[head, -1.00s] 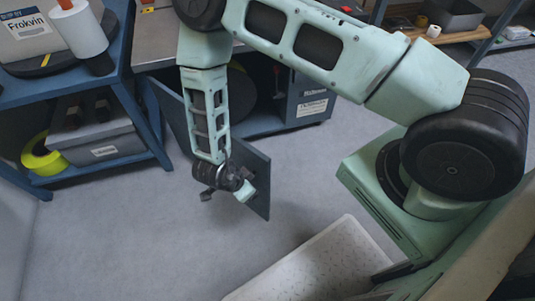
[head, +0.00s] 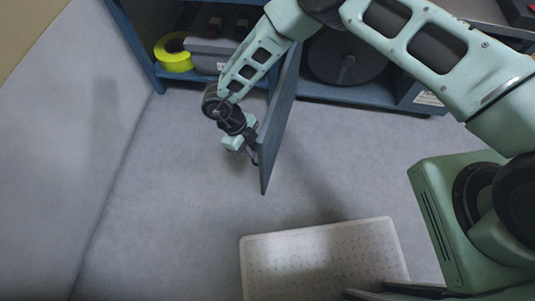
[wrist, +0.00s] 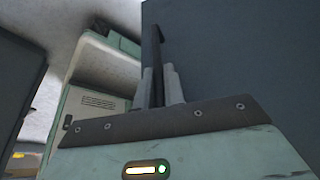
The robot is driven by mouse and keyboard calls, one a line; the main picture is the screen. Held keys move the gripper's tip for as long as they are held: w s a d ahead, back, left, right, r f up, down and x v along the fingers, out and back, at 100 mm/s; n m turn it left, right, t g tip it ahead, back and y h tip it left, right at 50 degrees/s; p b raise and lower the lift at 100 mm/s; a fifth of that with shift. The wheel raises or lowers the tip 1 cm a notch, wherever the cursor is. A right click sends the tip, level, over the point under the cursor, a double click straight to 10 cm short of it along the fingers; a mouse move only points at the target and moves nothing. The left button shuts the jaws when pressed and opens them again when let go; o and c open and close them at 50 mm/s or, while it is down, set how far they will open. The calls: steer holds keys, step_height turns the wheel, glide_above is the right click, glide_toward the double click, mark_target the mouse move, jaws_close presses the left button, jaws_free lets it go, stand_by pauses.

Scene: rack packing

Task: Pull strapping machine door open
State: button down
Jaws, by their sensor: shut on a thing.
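The strapping machine door (head: 281,118) is a flat dark blue panel. In the head view it stands swung out from the machine's lower cabinet, reaching toward the viewer over the grey floor. My gripper (head: 252,152) is at the door's left face near its free end. In the wrist view my gripper (wrist: 160,85) has its fingers closed around a dark upright bar, the door handle (wrist: 157,50). The door panel (wrist: 240,70) fills the right of that view. In the head view the handle is mostly hidden by the gripper.
The machine's blue cabinet (head: 400,92) is open, with a dark round reel (head: 346,58) inside. A shelf at the back left holds yellow tape (head: 174,55) and a grey bin (head: 206,55). A pale textured mat (head: 320,258) lies in front. Grey floor left of the door is clear.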

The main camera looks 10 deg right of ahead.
steer(key=shift+w+a+m+b, duration=0.2)
steer(key=shift+w+a, duration=0.2)
steer(key=shift+a, duration=0.4)
steer(key=shift+w+a+m+b, duration=0.2)
steer(key=shift+w+a, duration=0.15)
steer(key=shift+a, duration=0.4)
steer(key=c, duration=1.5)
jaws_free()
steer(key=p+v, duration=0.1)
steer(key=v, duration=0.7)
steer(key=p+v, duration=0.1)
steer(key=v, duration=0.8)
steer(key=shift+w+d+r+p, duration=0.2)
steer(key=shift+w+p, duration=0.05)
steer(key=shift+p, duration=0.1)
steer(key=shift+w, duration=0.1)
